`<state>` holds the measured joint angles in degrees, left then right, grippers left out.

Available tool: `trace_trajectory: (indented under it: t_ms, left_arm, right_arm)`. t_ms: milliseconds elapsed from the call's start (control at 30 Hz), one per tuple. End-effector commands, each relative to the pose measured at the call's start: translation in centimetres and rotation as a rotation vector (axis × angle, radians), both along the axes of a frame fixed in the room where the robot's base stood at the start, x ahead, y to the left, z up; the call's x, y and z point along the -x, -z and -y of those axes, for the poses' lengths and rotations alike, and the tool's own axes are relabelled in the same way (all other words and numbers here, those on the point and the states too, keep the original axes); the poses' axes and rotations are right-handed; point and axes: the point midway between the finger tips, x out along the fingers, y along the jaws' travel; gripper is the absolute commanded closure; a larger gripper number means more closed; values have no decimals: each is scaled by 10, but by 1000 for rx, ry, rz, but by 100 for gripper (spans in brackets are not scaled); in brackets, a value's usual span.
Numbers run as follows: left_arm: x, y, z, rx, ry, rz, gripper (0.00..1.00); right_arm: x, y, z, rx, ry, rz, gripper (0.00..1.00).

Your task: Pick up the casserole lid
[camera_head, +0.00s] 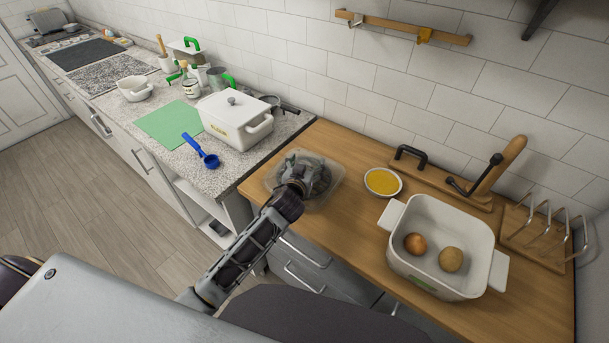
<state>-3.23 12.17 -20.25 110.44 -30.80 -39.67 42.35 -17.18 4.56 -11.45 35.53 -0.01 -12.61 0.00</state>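A clear, rounded-square piece (328,198) lies on the wooden counter; it looks like glass or plastic, and I cannot tell whether it is a lid or a shallow container. My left gripper (306,172) is right over its middle and hides much of it; whether the fingers touch or hold it is unclear. An open white casserole (403,255) stands to the right, with a brown onion-like item (415,243) and a potato-like item (451,259) inside. Another white casserole (228,128) on the granite counter wears a white lid (240,107) with a grey knob. My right gripper is out of view.
A small bowl of yellow contents (383,182) sits between the clear piece and the open casserole. A wooden board with a black handle (440,178) and a wire rack (548,232) stand behind. A blue scoop (203,152) and green mat (168,124) lie on the granite.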

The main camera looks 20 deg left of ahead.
Motion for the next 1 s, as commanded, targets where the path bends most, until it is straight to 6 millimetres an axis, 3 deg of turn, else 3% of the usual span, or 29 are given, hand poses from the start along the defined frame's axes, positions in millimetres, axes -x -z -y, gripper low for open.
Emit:
trace_trajectory:
  t_ms: [67,533,1000]
  left_arm:
    - [0,0,0,0,0,0,40]
    - [1,2,0,0,0,-5,100]
    - [1,3,1,1,1,-5,100]
  right_arm:
    - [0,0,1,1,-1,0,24]
    - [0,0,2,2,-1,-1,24]
    - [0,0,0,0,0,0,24]
